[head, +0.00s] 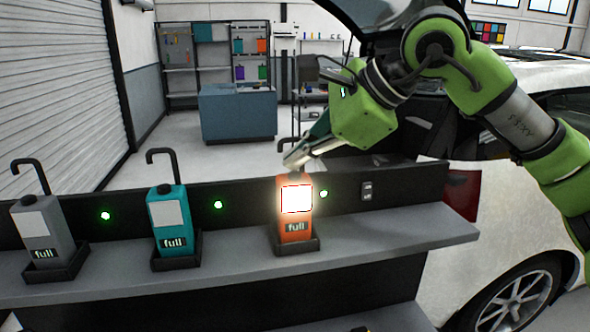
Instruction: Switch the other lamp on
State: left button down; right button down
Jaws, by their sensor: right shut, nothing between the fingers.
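Three box-shaped lamps with hooked tops and "full" labels stand upright on a shelf. The orange lamp (296,229) has a brightly glowing panel. The teal lamp (174,222) in the middle and the grey lamp (39,228) at the left have pale panels that do not glow. My right gripper (291,160) is shut and empty, just above the top of the orange lamp, partly covering its hook. I cannot tell whether it touches the lamp. My left gripper is not in view.
Each lamp sits in a dark holder on the grey shelf (385,236). Green lights (218,205) and a small switch plate (367,191) are on the shelf's dark back panel. A white car (497,215) stands at the right. A blue-grey counter (238,113) is behind.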

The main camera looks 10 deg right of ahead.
aim_at(298, 174)
jog(key=shift+r, duration=0.2)
notch_tip(298, 174, up, 6)
jog(key=p, duration=0.4)
jog(key=shift+f, duration=0.1)
jog(key=shift+f, duration=0.1)
dwell(0.3)
